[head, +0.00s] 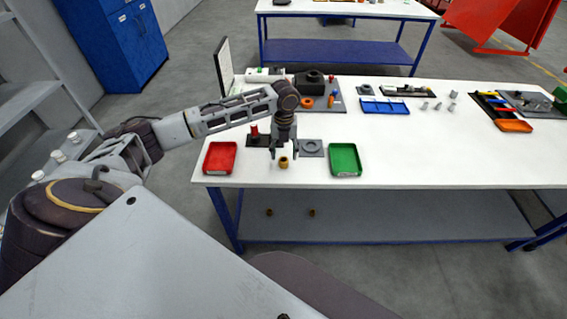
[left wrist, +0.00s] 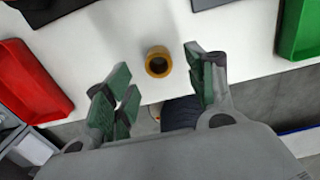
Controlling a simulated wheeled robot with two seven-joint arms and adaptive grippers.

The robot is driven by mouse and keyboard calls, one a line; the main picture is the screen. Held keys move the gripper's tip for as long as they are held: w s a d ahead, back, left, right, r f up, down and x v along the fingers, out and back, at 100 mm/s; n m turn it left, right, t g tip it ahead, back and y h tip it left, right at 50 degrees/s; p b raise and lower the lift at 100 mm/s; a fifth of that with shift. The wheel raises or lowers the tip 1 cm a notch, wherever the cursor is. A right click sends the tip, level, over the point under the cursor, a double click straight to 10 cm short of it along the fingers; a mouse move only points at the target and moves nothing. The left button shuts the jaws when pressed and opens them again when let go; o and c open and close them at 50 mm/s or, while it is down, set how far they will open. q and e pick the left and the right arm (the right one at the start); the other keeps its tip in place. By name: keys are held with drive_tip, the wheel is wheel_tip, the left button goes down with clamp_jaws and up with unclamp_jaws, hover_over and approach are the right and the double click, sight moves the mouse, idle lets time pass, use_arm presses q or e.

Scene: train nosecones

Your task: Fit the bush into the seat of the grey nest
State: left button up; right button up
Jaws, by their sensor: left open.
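The bush is a short brass-coloured ring (head: 283,162) standing on the white table near its front edge. In the left wrist view the bush (left wrist: 158,62) shows its dark round bore, lying beyond and between the fingertips. The grey nest (head: 311,148) is a flat grey plate with a round raised seat, just behind and right of the bush. My left gripper (head: 283,152) points down above the bush. It is open, with its green-padded fingers apart and empty in the left wrist view (left wrist: 160,75). My right gripper is not in view.
A red tray (head: 220,158) lies left of the bush and a green tray (head: 345,160) right of the nest. A dark plate with a red post (head: 255,134) stands behind left. Bare table (head: 430,150) extends to the right.

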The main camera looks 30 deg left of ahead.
sight(283, 160)
use_arm(q)
drive_tip(key=shift+f, duration=0.1)
drive_tip(key=shift+s+f+p, duration=0.1)
drive_tip(key=shift+f+p, duration=0.3)
drive_tip(key=shift+f, duration=2.1)
drive_tip(key=c, duration=1.2)
drive_tip(key=shift+r, duration=0.1)
wheel_tip(283, 160, up, 10)
drive_tip(key=shift+b, duration=0.35)
drive_tip(key=shift+n, duration=0.3)
